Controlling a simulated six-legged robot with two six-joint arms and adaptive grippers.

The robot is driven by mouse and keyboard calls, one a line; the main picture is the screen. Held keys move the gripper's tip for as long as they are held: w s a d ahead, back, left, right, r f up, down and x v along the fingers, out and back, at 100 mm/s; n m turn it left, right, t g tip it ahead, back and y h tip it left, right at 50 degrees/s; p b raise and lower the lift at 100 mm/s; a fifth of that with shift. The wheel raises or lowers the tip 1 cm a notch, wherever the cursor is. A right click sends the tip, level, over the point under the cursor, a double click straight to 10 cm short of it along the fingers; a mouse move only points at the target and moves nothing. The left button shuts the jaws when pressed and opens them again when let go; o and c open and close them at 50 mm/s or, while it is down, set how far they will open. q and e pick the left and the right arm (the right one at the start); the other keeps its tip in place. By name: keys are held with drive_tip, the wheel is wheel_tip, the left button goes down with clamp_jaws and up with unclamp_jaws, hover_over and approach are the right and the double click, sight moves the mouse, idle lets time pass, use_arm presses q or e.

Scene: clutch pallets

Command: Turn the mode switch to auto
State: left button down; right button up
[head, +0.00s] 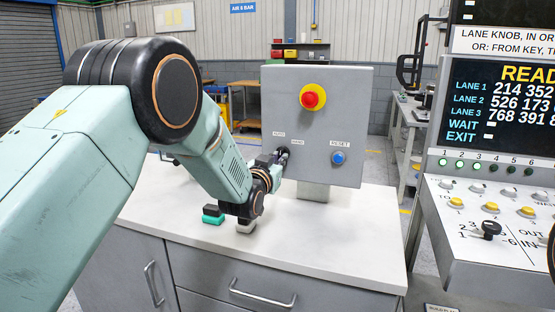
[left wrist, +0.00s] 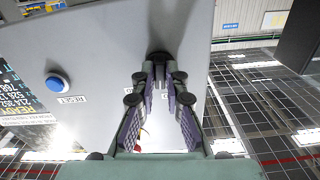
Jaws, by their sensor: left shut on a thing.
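The mode switch is a dark knob (left wrist: 159,56) on the grey control box (head: 352,105), which stands on the white-topped cabinet. My left gripper (head: 277,161) reaches the lower left of the box face. In the left wrist view the fingertips (left wrist: 160,76) are closed together on the knob. In the head view the gripper mostly hides the switch, so I cannot tell which way it points. Two small labels sit above the switch, too small to read surely. My right gripper is not in view.
The box also carries a red emergency button (head: 312,97) on yellow and a blue reset button (head: 338,158). A small green and black block (head: 212,214) lies on the worktop (head: 330,245). A lane console (head: 495,225) stands close at the right.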

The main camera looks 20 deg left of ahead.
use_arm(q)
drive_tip(key=shift+r+n, duration=0.3)
drive_tip(key=shift+n, duration=0.4)
drive_tip(key=c, duration=1.4)
unclamp_jaws()
drive_tip(key=shift+w+f, duration=0.15)
drive_tip(key=shift+f, duration=0.05)
drive_tip(key=shift+s, duration=0.2)
drive_tip(key=s, duration=1.2)
drive_tip(key=shift+a, duration=0.15)
